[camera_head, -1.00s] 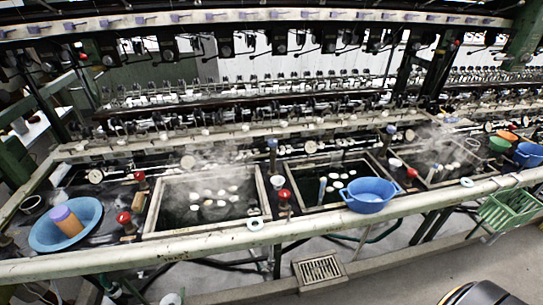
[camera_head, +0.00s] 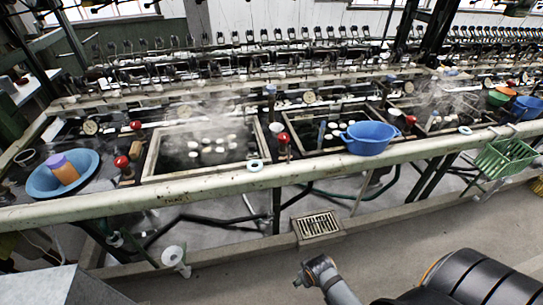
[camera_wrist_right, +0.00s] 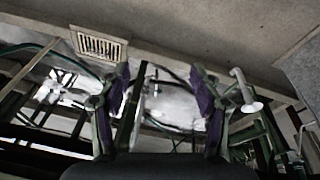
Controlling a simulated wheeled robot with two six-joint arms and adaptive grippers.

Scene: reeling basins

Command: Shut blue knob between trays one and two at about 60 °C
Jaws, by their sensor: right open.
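In the head view, a small blue knob (camera_head: 270,89) stands at the back of the rail between the left tray (camera_head: 205,148) and the middle tray (camera_head: 325,130). A red knob (camera_head: 283,138) stands nearer on the same divider. Both trays hold dark water with pale cocoons, and steam hangs over the left one. A round dial (camera_head: 183,112) is behind the left tray and another dial (camera_head: 309,97) behind the middle one; their readings are too small to read. In the right wrist view my right gripper (camera_wrist_right: 165,85) is open and empty, below the bench. My left gripper is not visible.
A blue basin (camera_head: 369,137) sits at the middle tray's front right. A light-blue bowl (camera_head: 45,185) holds an orange-and-purple cup at left. A long pale rail (camera_head: 150,202) runs along the bench front. A green basket (camera_head: 505,157) hangs right. The floor before the drain grate (camera_head: 318,226) is clear.

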